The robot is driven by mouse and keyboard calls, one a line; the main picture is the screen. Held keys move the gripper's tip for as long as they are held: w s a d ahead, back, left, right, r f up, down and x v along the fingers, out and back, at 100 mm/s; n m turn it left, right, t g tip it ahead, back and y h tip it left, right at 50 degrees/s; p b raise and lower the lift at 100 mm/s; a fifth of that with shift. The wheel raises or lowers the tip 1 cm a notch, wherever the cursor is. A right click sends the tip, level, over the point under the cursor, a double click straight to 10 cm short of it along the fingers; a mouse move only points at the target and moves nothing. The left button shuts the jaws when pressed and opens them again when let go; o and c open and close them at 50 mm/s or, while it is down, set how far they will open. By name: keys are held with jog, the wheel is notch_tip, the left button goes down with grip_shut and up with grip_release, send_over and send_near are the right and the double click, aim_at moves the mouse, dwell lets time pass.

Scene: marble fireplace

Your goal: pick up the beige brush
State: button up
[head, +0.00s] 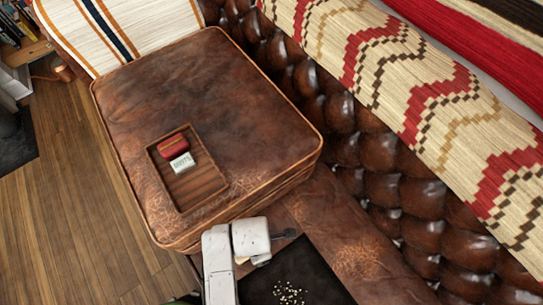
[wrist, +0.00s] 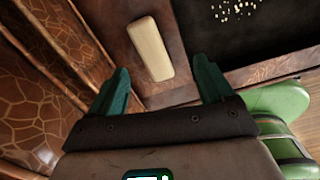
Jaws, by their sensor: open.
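The beige brush (wrist: 151,48) shows in the wrist view as a pale, rounded, oblong block lying on brown leather. Its near end lies between and slightly ahead of my gripper's fingertips (wrist: 162,72). The green fingers are spread apart, with visible gaps to the brush on both sides. In the head view my gripper (head: 272,247) is beside the front edge of the large leather cushion, over the lower leather seat. A small beige patch (head: 241,261) shows under my arm there; most of the brush is hidden.
A black mat (head: 315,279) with pale crumbs lies right beside the brush; it also shows in the wrist view (wrist: 275,35). A wooden tray (head: 208,192) on the leather cushion (head: 200,90) holds a red item (head: 173,145) and a white item (head: 182,163). The tufted backrest (head: 385,190) bounds the right.

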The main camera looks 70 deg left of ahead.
jog(key=shift+s+a+f+n+b, duration=0.15)
jog(key=shift+s+a+f+n, duration=0.25)
jog(key=shift+s+n, duration=0.2)
jog(key=shift+s+a+f+n+b, duration=0.15)
jog(key=shift+s+a+f+n, duration=0.15)
jog(key=shift+s+f+n, duration=0.25)
notch_tip(320, 180, down, 4)
jog(key=shift+s+a+f+b, duration=0.15)
jog(key=shift+f+b, duration=0.1)
jog(key=shift+b, duration=0.6)
jog(key=shift+f+b, duration=1.3)
jog(key=shift+f, duration=1.6)
jog(key=c, duration=1.1)
notch_tip(320, 180, up, 10)
jog(key=p, duration=0.4)
